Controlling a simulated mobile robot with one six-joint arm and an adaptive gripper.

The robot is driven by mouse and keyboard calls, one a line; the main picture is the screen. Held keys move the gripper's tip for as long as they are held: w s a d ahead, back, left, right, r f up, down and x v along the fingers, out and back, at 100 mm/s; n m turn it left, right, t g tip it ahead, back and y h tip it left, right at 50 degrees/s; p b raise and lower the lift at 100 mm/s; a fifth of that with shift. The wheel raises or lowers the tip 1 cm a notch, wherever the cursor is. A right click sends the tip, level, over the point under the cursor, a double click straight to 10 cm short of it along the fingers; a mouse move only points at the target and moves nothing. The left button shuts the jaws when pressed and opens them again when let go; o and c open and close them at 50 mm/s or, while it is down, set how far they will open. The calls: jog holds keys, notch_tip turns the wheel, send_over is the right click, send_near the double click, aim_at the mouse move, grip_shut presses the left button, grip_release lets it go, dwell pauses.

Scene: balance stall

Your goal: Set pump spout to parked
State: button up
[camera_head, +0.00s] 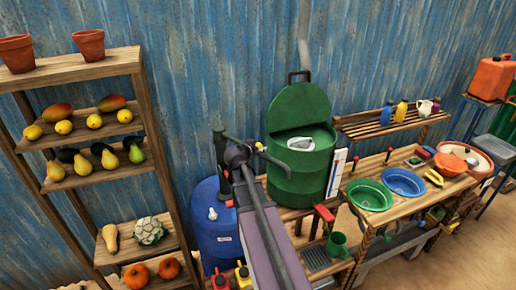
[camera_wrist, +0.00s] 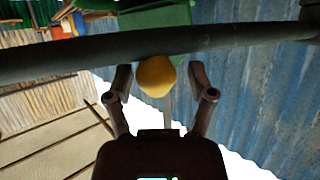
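The dark pump (camera_head: 220,150) stands upright on the blue barrel (camera_head: 218,240), left of the green drum. A dark bar reaches right from its top. A small yellow knob (camera_head: 259,146) shows beside my gripper (camera_head: 240,157), which partly covers the pump. In the wrist view a dark bar (camera_wrist: 60,62) crosses the top of the picture, with a round yellow knob (camera_wrist: 155,76) at its lower edge. My gripper (camera_wrist: 160,75) has its fingers apart, one on each side of the knob. A gap shows on the right; contact on the left cannot be told.
The green drum (camera_head: 297,180) with raised lid stands close right of my gripper. A wooden shelf (camera_head: 140,95) with fruit stands at left. A bench with a green basin (camera_head: 370,195) and a blue basin (camera_head: 404,182) is at right. A corrugated blue wall (camera_head: 200,60) is behind.

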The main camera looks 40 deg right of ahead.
jog(key=shift+d, duration=0.3)
jog(key=shift+a, duration=0.1)
jog(key=shift+r, duration=0.1)
